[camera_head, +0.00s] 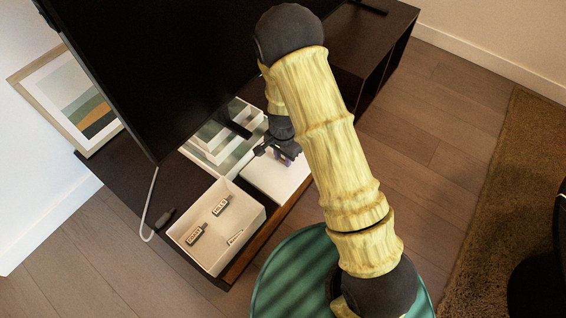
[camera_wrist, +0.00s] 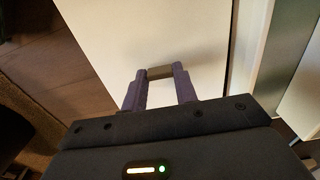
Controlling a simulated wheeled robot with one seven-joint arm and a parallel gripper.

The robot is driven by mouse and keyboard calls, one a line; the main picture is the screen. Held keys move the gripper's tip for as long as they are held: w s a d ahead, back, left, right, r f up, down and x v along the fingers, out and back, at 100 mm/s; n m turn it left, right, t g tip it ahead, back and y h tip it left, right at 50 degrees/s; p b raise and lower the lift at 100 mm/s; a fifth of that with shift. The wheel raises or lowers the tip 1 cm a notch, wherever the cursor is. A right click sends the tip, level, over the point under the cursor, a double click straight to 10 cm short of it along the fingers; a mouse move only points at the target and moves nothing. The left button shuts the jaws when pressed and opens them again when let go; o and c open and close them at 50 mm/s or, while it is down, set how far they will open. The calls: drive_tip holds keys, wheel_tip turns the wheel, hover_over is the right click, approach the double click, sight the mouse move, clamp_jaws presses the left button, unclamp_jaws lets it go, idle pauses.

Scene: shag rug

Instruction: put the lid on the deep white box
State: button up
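The deep white box (camera_head: 259,228) stands open on the dark console at the lower left of the head view, with small labelled items inside. The flat white lid (camera_head: 264,183) is just beyond and right of it; it fills much of the wrist view (camera_wrist: 170,30). A small grey-brown handle (camera_wrist: 160,72) stands on the lid. My gripper (camera_head: 284,158) is over the lid; its purple fingers (camera_wrist: 160,76) flank the handle, which fills the gap between their tips. It looks shut on the handle. Whether the lid is raised off the console cannot be told.
A large black television (camera_head: 165,70) stands along the console (camera_head: 88,165). A white divided tray (camera_head: 212,145) lies just behind the lid. A white cable (camera_head: 151,205) and a small dark object (camera_head: 166,217) are left of the box. A teal round thing (camera_head: 285,275) is in front.

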sight(283, 159)
drive_tip(key=shift+c, duration=1.3)
drive_tip(key=shift+r, duration=0.1)
wheel_tip(283, 159, up, 10)
drive_tip(key=p, duration=0.6)
drive_tip(key=w+d+r+n+p, duration=0.4)
drive_tip(key=d+r+n+p, duration=0.4)
drive_tip(key=d+r, duration=0.4)
drive_tip(key=shift+d+r+p, duration=0.15)
drive_tip(key=shift+d+p, duration=0.4)
drive_tip(key=shift+d, duration=0.25)
drive_tip(key=shift+w, duration=0.1)
